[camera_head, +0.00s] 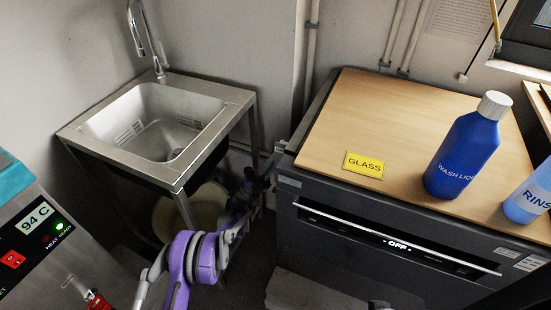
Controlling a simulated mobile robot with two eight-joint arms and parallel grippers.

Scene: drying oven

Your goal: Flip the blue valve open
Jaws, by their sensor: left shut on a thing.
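My left arm comes up from the bottom of the head view. Its dark left gripper (256,180) reaches into the gap between the sink stand and the dark cabinet, close to the pipework low on the wall. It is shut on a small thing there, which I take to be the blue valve. The valve itself cannot be made out, as the gripper and shadow cover that spot, so its handle angle cannot be told. My right gripper is not in view.
The steel sink (95,128) with a tap stands left of the gap, and a pale bucket (170,222) is under it. The dark cabinet (300,242), reading OFF, is right, its wooden top holding a yellow GLASS sign (363,165) and blue bottle (462,155). A 94 C panel (38,213) is left.

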